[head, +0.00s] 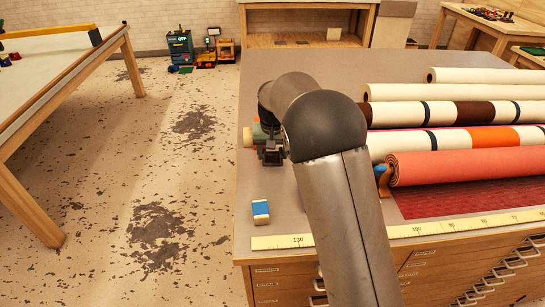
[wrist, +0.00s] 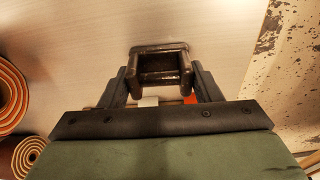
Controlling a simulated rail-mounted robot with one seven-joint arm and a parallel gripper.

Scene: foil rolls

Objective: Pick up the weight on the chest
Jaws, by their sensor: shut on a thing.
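The weight is a dark metal block with a raised frame, seen in the wrist view (wrist: 160,68) between my fingers. My gripper (wrist: 160,85) is shut on it, one finger on each side. In the head view my gripper (head: 272,155) is at the left part of the chest top, largely behind my arm. The chest (head: 310,67) has a grey top and wooden drawers. Whether the weight touches the top or hangs just above it, I cannot tell.
Several rolls of material, including a red roll (head: 465,167), lie on the chest's right half. A blue and white block (head: 261,211) lies near the front left, behind a yellow ruler (head: 430,230). A table (head: 60,85) stands across the floor at left.

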